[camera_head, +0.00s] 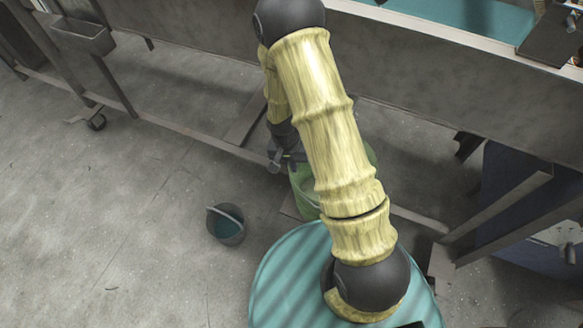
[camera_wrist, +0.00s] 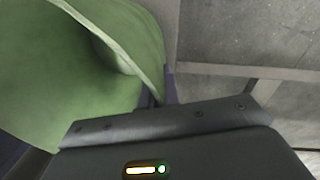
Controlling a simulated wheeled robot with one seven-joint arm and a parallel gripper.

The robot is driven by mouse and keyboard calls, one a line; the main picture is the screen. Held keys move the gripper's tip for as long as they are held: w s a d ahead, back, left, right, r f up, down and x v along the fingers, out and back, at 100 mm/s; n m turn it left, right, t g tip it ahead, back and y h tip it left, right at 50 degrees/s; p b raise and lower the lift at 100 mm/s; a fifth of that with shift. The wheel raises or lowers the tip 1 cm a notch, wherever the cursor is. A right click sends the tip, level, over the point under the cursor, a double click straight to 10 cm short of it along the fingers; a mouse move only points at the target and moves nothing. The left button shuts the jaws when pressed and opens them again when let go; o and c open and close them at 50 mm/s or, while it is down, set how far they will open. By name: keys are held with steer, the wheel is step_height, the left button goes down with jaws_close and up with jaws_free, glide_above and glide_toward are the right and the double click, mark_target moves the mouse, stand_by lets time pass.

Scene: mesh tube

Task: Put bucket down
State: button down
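A green bucket (camera_head: 304,186) is below my arm in the head view, partly hidden behind a yellow arm link. My gripper (camera_head: 289,160) is at its upper left rim. In the wrist view the green bucket (camera_wrist: 75,70) fills the upper left. Its rim runs down to a purple-grey finger of my gripper (camera_wrist: 165,95), which looks shut on the rim. The other fingertip is not clear. Whether the bucket's base touches the floor is hidden.
A small dark bucket (camera_head: 226,224) with a teal inside stands on the concrete floor (camera_head: 130,240). A teal round top (camera_head: 285,285) is at the bottom. A long metal trough frame (camera_head: 185,60) with low rails runs behind. The floor at the left is clear.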

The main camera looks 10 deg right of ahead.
steer(key=shift+a+f, duration=0.15)
steer(key=shift+f, duration=0.45)
steer(key=shift+a, duration=0.1)
steer(key=c, duration=1.6)
jaws_free()
steer(key=shift+f, duration=0.1)
steer(key=shift+c, duration=0.2)
step_height(320, 180, up, 12)
steer(key=a+p, duration=0.1)
steer(key=p, duration=0.3)
steer(key=shift+w, duration=0.25)
